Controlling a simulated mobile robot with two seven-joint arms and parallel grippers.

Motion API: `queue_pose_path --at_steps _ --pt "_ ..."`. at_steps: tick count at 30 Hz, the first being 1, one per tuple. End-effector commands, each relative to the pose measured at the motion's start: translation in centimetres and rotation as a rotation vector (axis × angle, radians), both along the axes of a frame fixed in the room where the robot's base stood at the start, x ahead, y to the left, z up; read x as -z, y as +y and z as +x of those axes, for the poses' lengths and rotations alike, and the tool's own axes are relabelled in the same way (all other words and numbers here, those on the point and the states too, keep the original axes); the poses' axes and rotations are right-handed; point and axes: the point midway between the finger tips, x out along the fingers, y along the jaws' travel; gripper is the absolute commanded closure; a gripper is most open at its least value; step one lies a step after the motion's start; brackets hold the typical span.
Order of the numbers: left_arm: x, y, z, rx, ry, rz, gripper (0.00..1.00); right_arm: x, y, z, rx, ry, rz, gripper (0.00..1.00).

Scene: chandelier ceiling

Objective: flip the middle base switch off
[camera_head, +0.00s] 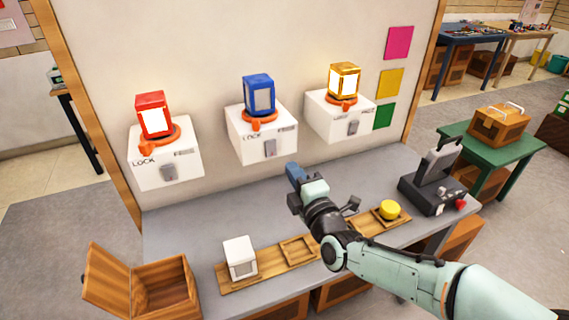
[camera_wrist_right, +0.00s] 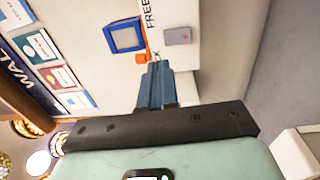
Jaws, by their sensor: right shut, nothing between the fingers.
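The middle base (camera_head: 262,132) is a white box on the upright panel, with a blue lantern (camera_head: 258,95) on top and an orange clip at its front. Its grey switch (camera_head: 269,148) is on the front face. The lantern's pane looks pale grey, not glowing. My right gripper (camera_head: 291,168) is shut and empty, below and slightly right of the switch, apart from it. In the right wrist view, the shut fingers (camera_wrist_right: 157,64) point toward the base near the orange clip (camera_wrist_right: 141,57); the grey switch (camera_wrist_right: 177,36) is up and right of the tips. My left gripper is not in view.
A left base (camera_head: 165,155) carries a glowing red lantern, a right base (camera_head: 338,117) a glowing yellow one. On the grey table (camera_head: 200,220) are a wooden tray (camera_head: 268,263) with a white block, a yellow button (camera_head: 390,208), a dark device (camera_head: 432,190) and an open wooden box (camera_head: 165,290).

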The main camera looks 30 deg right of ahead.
Motion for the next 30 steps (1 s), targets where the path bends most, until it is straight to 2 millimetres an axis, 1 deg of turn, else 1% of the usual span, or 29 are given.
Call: queue_pose_path --at_steps 1,3,6,9,30 --pt "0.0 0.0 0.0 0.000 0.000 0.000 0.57 -0.2 0.0 -0.9 0.001 -0.002 -0.001 1.00" --pt "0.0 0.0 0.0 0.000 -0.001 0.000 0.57 -0.3 0.1 -1.8 0.001 -0.002 -0.001 1.00" --pt "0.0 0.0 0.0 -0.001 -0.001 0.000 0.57 -0.4 0.1 -2.7 0.000 -0.001 -0.001 1.00" --pt "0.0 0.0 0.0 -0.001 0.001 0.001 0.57 -0.4 0.2 -3.0 -0.001 0.000 -0.001 1.00" --pt "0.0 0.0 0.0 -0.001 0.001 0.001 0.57 -0.4 0.2 -3.1 -0.001 0.000 0.000 1.00"
